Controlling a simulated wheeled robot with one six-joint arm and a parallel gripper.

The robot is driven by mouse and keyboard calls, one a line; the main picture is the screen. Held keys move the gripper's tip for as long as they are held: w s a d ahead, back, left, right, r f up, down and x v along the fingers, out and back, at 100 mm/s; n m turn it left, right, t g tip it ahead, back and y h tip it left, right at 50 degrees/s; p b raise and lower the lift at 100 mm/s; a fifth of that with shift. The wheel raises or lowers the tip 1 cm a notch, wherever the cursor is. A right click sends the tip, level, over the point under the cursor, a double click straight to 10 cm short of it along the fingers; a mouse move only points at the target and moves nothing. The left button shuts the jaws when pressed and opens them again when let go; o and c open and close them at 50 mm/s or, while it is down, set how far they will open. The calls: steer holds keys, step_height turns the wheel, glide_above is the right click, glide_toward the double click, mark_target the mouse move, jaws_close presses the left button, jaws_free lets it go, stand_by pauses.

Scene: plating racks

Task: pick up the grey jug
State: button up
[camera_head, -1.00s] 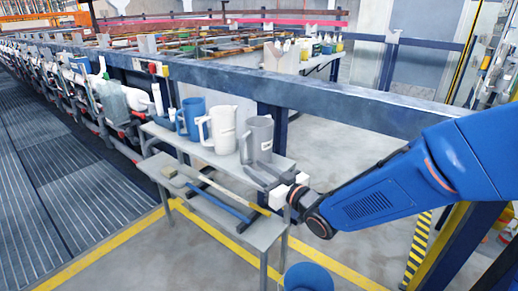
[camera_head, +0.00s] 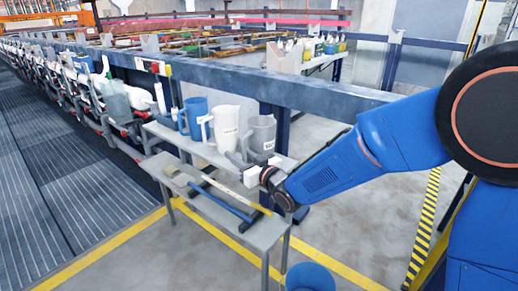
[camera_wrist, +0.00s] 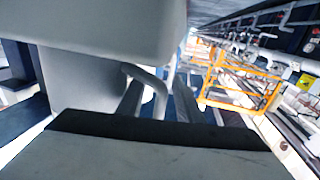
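The grey jug (camera_head: 262,135) stands upright at the right end of the upper shelf, with its handle facing left toward the white jug. My gripper (camera_head: 238,160) is low beside the jug, at its near left side. In the wrist view the grey jug (camera_wrist: 95,75) fills the upper left, and its handle (camera_wrist: 160,88) hangs down ahead. My gripper's two fingers (camera_wrist: 158,100) show apart, with the lower part of the handle seen between them. I see a gap beside the handle, so the fingers look open.
A white jug (camera_head: 225,127) stands close left of the grey one, with a blue jug (camera_head: 193,118) beyond it. A metal beam (camera_head: 300,98) runs behind the shelf. The lower shelf (camera_head: 190,202) holds long-handled tools. A blue bucket (camera_head: 311,278) stands on the floor in front.

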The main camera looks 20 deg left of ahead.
jaws_close()
steer(key=shift+a, duration=0.1)
steer(key=shift+r, duration=0.1)
step_height(320, 180, up, 10)
stand_by(0.7)
stand_by(0.7)
